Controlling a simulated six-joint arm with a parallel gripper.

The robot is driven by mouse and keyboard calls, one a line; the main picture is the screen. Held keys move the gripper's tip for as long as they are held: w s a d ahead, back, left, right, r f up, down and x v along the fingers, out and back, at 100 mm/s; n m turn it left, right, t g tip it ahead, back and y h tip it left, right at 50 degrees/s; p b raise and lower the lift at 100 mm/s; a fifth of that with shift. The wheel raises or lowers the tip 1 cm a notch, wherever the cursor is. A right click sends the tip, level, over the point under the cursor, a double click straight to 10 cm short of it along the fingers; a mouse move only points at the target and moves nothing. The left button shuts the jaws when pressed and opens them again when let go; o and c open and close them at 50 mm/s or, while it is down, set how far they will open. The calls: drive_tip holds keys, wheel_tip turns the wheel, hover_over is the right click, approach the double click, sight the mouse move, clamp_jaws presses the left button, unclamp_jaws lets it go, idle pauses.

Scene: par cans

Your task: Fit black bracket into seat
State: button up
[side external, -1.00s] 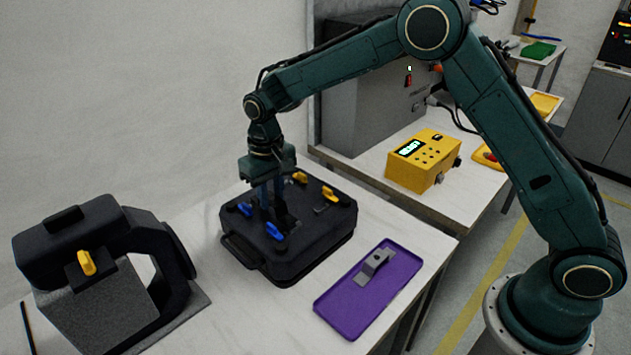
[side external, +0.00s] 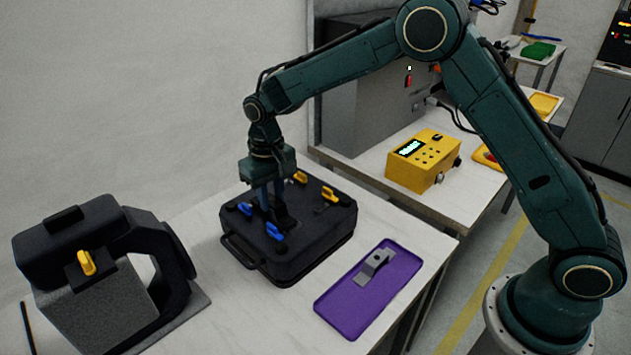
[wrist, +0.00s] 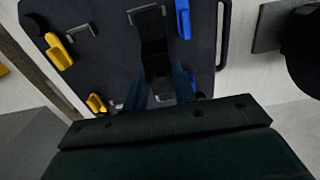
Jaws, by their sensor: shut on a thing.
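My gripper (side external: 272,207) points down over the middle of a dark fixture block (side external: 290,262) and is shut on the black bracket (side external: 286,221). In the wrist view the black bracket (wrist: 154,45) is a long dark strip between the blue fingers (wrist: 160,85), reaching away over the top of the fixture (wrist: 108,62). A pale grey edge piece (wrist: 146,9) lies by its far end. The seat is mostly hidden by bracket and fingers. I cannot tell whether the bracket touches its floor.
Blue clamps (side external: 274,231) and yellow clamps (side external: 330,194) stand on the fixture around the gripper. A purple tray (side external: 345,312) with a grey bracket (side external: 375,265) lies at right. A dark machine (side external: 85,235) stands at left; a yellow control box (side external: 423,160) is behind.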

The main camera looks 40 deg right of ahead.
drive_tip(key=shift+f, duration=0.65)
drive_tip(key=o, duration=1.1)
wheel_tip(320, 180, up, 14)
drive_tip(key=shift+f, duration=0.1)
